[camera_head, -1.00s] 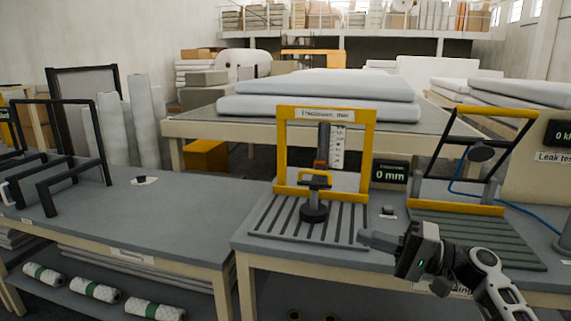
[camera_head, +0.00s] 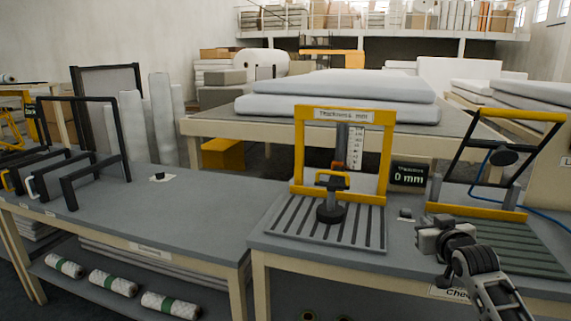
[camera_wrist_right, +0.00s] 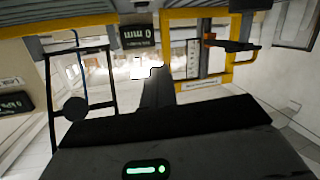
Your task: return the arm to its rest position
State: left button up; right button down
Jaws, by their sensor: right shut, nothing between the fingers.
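My right arm comes in at the lower right of the head view, over the front of the right-hand table. Its gripper (camera_head: 430,224) is shut and empty, held in the air between the thickness gauge and the leak tester. In the right wrist view the closed dark fingers (camera_wrist_right: 158,92) point away from the camera with nothing between them. My left arm and gripper are not in view.
The yellow thickness gauge (camera_head: 385,160) stands left of the gripper, its display (camera_head: 408,175) reading 0 mm. A yellow-barred tester (camera_head: 480,212) stands behind right. The left table (camera_head: 150,215) is mostly bare; wadding rolls (camera_head: 113,283) lie on its lower shelf.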

jog(key=s+a+f+n+g+y, duration=0.1)
jog(key=s+a+f, duration=0.4)
jog(key=s+f, duration=0.25)
jog(key=s+a+f+n+g+y, duration=0.1)
jog(key=s+a+f+n, duration=0.1)
jog(key=s+a+f, duration=0.4)
jog(key=s+a+f+g, duration=0.1)
jog(key=s+a+f, duration=0.1)
jog(key=s, duration=0.6)
jog(key=s+a+f+m+g+y, duration=0.1)
jog(key=s+a+f, duration=0.2)
jog(key=s, duration=0.5)
jog(key=s+a+f+g+y, duration=0.1)
jog(key=s+a+f, duration=0.2)
jog(key=s, duration=0.5)
jog(key=shift+s+a+f, duration=0.15)
jog(key=shift+s+f, duration=0.1)
jog(key=shift+f, duration=0.4)
